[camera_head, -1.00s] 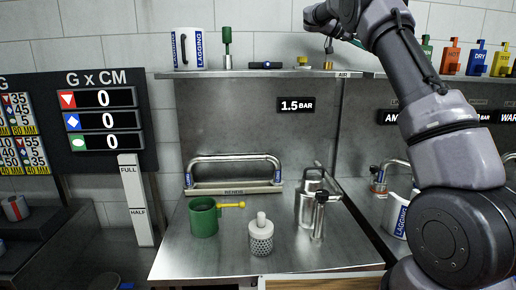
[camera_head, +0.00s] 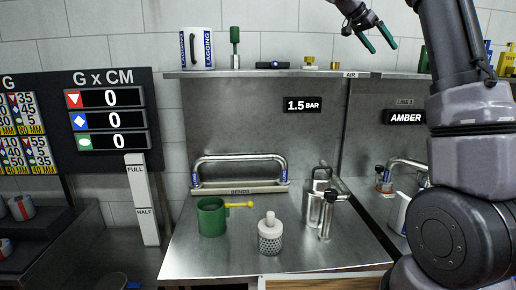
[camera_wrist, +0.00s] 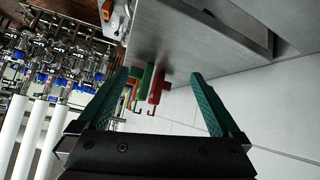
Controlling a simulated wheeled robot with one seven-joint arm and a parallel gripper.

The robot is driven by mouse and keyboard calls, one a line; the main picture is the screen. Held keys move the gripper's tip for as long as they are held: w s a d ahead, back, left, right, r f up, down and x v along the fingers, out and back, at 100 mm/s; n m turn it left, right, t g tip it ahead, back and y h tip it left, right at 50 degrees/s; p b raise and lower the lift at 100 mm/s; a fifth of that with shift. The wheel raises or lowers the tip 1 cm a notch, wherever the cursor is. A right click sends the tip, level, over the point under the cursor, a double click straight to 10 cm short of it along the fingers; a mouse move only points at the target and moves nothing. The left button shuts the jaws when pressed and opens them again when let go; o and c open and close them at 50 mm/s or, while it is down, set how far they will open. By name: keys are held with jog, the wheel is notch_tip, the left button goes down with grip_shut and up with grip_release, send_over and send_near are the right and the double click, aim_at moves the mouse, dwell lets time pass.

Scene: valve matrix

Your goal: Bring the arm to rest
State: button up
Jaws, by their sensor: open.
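My gripper (camera_head: 376,38) is at the top right of the head view, above the right end of the shelf. Its two green fingers are spread apart with nothing between them. In the wrist view the open fingers (camera_wrist: 165,105) frame green and red items (camera_wrist: 155,85) beyond them, on or by a grey panel. My arm (camera_head: 452,90) stands nearly upright at the right and bends over at the top, partly out of view.
The shelf (camera_head: 270,73) holds a white LAGGING mug (camera_head: 197,48), a green-topped tool (camera_head: 235,45) and small fittings. Below, a green cup (camera_head: 211,217), a perforated white-topped cylinder (camera_head: 270,236) and a metal canister (camera_head: 317,195) stand on the steel bench (camera_head: 220,262). The wall above the shelf is bare.

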jog(key=s+a+f+n+t+y, duration=0.1)
jog(key=s+a+f+n+y, duration=0.2)
jog(key=s, duration=0.9)
jog(key=s+a+f+n+t+y, duration=0.2)
jog(key=s+a, duration=0.6)
jog(key=s, duration=0.4)
jog(key=s+a+f+n+t+y, duration=0.2)
jog(key=s+a+f+n+y, duration=0.2)
jog(key=s, duration=0.8)
notch_tip(320, 180, down, 3)
jog(key=shift+a+f+y, duration=0.15)
jog(key=shift+a+y, duration=0.7)
jog(key=shift+y, duration=0.35)
